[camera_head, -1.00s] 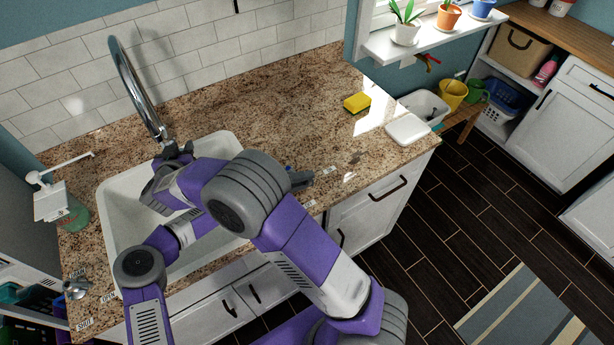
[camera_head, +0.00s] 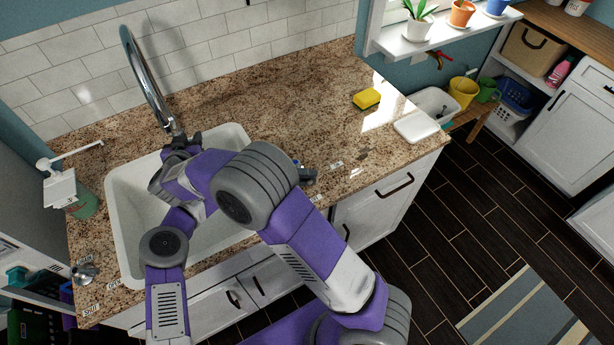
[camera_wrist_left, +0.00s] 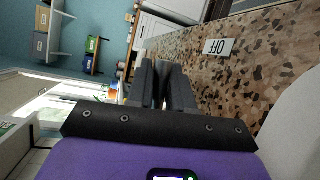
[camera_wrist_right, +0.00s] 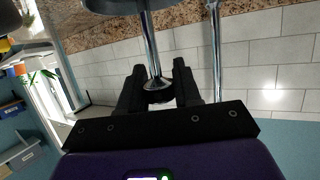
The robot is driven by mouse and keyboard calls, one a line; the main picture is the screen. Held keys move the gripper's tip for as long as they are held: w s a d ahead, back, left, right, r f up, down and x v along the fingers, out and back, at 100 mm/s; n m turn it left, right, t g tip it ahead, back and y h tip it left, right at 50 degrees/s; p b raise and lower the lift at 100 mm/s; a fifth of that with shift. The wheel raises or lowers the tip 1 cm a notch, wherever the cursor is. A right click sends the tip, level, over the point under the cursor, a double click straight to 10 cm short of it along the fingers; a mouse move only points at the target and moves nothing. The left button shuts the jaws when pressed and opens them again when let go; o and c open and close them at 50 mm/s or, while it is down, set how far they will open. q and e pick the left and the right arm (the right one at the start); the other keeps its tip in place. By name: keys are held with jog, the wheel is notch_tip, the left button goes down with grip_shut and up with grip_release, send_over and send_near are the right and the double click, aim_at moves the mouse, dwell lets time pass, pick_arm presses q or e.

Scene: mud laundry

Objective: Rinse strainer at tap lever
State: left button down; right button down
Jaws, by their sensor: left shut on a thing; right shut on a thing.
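My right gripper (camera_head: 184,142) is beside the base of the curved tap spout (camera_head: 145,75), over the back of the white sink (camera_head: 125,215). In the right wrist view it is shut on a shiny metal rod (camera_wrist_right: 149,45), seemingly the strainer's handle, with a dark round part (camera_wrist_right: 125,5) at the top edge. The strainer's bowl cannot be made out in the head view. My left gripper (camera_head: 307,175) is low at the counter right of the sink, shut beside a small blue-marked part (camera_head: 295,163). In the left wrist view an OFF label (camera_wrist_left: 218,47) lies near its fingers; what they hold, perhaps the tap lever, is hidden.
My arms cross over the sink and hide much of it. A yellow sponge (camera_head: 367,98) and white dish (camera_head: 416,126) are at right. The back-right counter is mostly clear.

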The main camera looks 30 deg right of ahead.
pick_arm(q)
jog(key=c, duration=1.1)
grip_release()
jog(key=shift+d+t, duration=0.1)
jog(key=shift+t, duration=0.3)
